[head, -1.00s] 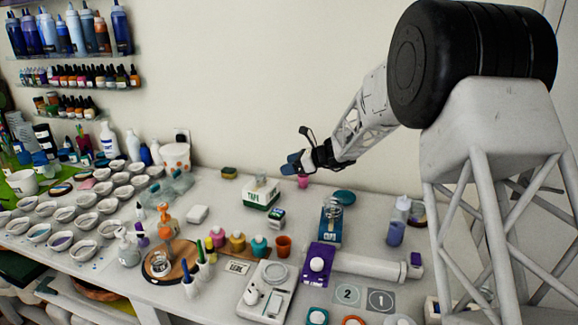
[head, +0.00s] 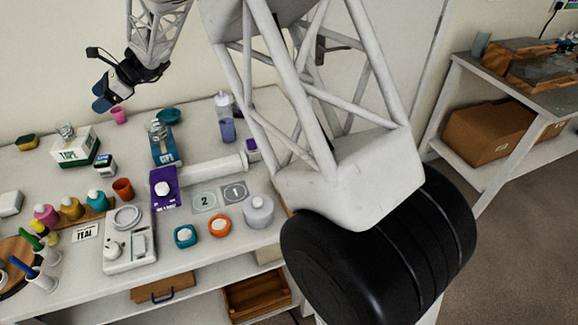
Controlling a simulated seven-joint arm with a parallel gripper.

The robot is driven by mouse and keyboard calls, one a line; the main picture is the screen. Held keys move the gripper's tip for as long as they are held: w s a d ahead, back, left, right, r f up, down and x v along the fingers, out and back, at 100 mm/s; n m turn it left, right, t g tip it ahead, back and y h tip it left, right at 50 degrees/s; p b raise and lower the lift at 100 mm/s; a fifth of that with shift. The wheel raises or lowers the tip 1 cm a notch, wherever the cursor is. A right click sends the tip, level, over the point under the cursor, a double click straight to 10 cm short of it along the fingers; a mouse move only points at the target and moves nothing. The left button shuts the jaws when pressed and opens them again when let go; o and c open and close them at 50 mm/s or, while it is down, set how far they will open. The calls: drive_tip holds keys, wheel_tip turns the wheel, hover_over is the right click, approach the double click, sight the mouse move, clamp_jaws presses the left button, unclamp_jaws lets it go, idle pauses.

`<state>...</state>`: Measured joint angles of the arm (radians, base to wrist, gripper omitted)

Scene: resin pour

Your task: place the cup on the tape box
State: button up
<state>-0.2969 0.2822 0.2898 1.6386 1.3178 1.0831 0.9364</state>
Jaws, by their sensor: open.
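The tape box (head: 72,155) is a white and green carton at the back left of the table in the head view. A small clear object (head: 66,131) sits on top of it. Two small cups show: an orange cup (head: 123,189) stands in front of the box to its right, and a pink cup (head: 118,116) stands farther back. I cannot tell which cup the task means. My gripper (head: 107,97) is open, with dark blue fingers, in the air near the pink cup in the picture. Nothing shows between the fingers.
A blue box (head: 163,152) with a clear object on it and a purple box (head: 163,188) stand right of the tape box. A white tube (head: 212,166), a small dark-labelled box (head: 105,166) and several paint bottles crowd the table. A bottle (head: 226,122) stands at the back.

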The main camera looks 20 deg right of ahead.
drive_tip(key=s+d+r+n+h, duration=0.3)
drive_tip(key=s+d+r+n, duration=0.1)
drive_tip(key=s+d, duration=0.65)
drive_tip(key=s+d+r+n+h, duration=0.2)
drive_tip(key=s+d+r+n, duration=0.25)
drive_tip(key=s+d, duration=0.6)
drive_tip(key=s+d+f+n+t+h, duration=0.1)
drive_tip(key=s+d+n+h, duration=0.1)
drive_tip(key=s+d, duration=0.4)
drive_tip(key=s+d+f+n+t+h, duration=0.1)
drive_tip(key=s+d+n+h, duration=0.2)
drive_tip(key=s+d, duration=0.4)
drive_tip(key=s+d+f+n+h, duration=0.1)
drive_tip(key=s+d, duration=0.6)
drive_tip(key=s, duration=1)
drive_tip(key=shift+s+f+n+t+h, duration=0.15)
drive_tip(key=shift+f+n+t+h, duration=0.25)
drive_tip(key=shift+n+h, duration=0.5)
